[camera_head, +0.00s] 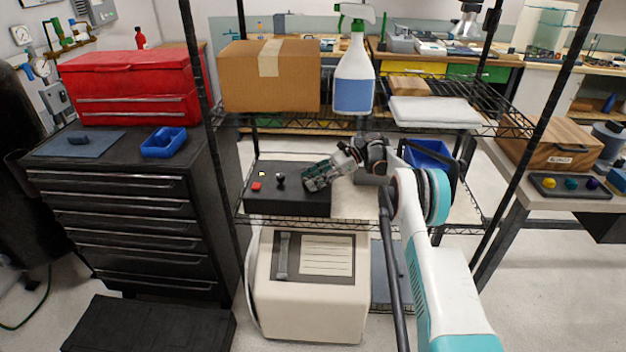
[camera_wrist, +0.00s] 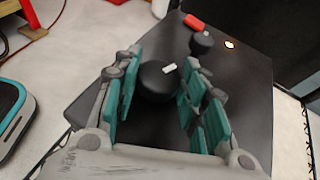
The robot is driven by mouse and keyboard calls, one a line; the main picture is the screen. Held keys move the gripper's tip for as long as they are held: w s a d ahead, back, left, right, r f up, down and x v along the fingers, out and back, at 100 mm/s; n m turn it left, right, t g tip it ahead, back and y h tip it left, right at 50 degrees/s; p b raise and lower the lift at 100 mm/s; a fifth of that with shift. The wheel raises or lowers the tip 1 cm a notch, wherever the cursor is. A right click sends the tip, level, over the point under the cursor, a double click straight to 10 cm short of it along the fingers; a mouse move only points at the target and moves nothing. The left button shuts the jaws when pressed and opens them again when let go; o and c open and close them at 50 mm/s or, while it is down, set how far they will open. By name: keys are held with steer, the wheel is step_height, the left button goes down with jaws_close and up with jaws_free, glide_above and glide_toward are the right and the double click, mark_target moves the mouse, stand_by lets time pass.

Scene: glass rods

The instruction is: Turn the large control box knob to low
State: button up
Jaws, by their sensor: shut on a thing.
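The black control box (camera_head: 288,203) stands on the middle wire shelf, and its dark top (camera_wrist: 225,85) fills much of the wrist view. The large round black knob (camera_wrist: 157,84) with a white pointer mark sits between the teal finger pads of my gripper (camera_wrist: 158,92). The jaws are closed on the knob. In the head view my gripper (camera_head: 318,176) is over the right part of the box and hides the large knob. A smaller black knob (camera_head: 280,180) and a red button (camera_head: 256,186) are on the left part of the box top.
A cardboard box (camera_head: 268,88) and a spray bottle (camera_head: 354,75) stand on the shelf above. A blue bin (camera_head: 428,153) is right of my wrist. A black shelf post (camera_head: 212,90) rises at the left. A beige machine (camera_head: 310,300) stands below the shelf.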

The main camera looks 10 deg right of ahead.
steer(key=o, duration=1)
steer(key=shift+o, duration=0.2)
steer(key=shift+m+t, duration=0.3)
steer(key=shift+t, duration=0.1)
